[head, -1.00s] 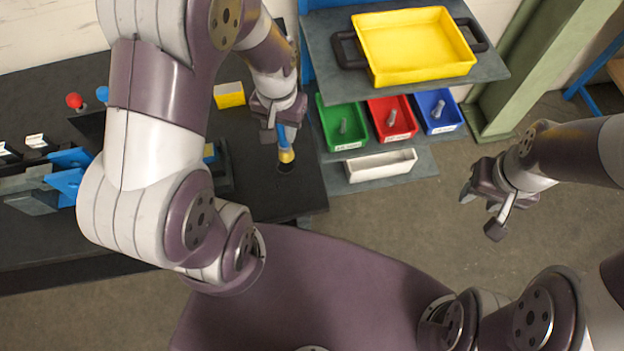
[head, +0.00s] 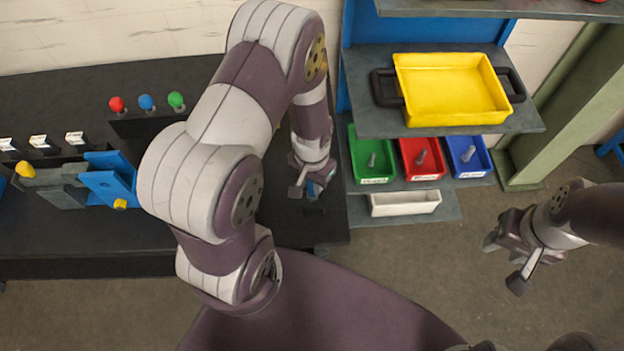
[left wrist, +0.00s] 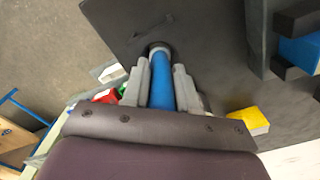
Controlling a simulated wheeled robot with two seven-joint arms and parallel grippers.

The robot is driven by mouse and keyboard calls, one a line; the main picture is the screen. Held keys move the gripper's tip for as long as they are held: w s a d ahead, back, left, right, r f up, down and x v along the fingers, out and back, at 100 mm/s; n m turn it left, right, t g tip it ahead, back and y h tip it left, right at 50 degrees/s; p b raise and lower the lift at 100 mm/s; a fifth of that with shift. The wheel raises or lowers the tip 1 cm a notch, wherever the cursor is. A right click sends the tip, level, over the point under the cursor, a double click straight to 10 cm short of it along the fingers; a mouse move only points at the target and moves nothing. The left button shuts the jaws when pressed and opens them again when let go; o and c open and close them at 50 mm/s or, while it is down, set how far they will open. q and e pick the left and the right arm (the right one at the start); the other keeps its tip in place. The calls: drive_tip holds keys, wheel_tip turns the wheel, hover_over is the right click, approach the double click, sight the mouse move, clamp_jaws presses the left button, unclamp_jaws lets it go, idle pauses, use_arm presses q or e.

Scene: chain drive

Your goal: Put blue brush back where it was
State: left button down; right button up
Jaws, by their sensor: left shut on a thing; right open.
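My left gripper (head: 306,188) is low over the right end of the dark workbench (head: 240,225). It is shut on the blue brush (left wrist: 162,80), whose blue handle runs between the two fingers in the left wrist view. The far end of the brush meets a dark round spot (left wrist: 160,48) on the bench surface; I cannot tell how deep it sits. In the head view only a little blue of the brush (head: 310,187) shows below the fingers. My right gripper (head: 512,250) is open and empty over the floor at the right.
Red (head: 117,104), blue (head: 146,102) and green (head: 176,100) knobs stand at the bench's back. Blue and grey fixtures (head: 105,182) are at the left. A shelf holds a yellow tray (head: 450,88) above green (head: 371,155), red (head: 421,158) and blue (head: 468,157) bins.

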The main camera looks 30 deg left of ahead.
use_arm(q)
drive_tip(key=c, duration=0.9)
unclamp_jaws()
drive_tip(key=shift+o, duration=0.2)
drive_tip(key=shift+r+p, duration=0.3)
wheel_tip(320, 180, up, 12)
drive_tip(key=shift+f+b, duration=0.15)
drive_tip(key=shift+b, duration=0.7)
drive_tip(key=shift+n+t, duration=0.4)
drive_tip(key=shift+t, duration=0.3)
drive_tip(key=s+d+r, duration=0.1)
drive_tip(key=s, duration=0.1)
drive_tip(key=s+d+r, duration=0.1)
drive_tip(key=s+r, duration=0.1)
drive_tip(key=shift+d+r, duration=0.2)
wheel_tip(320, 180, down, 2)
drive_tip(key=shift+b, duration=1)
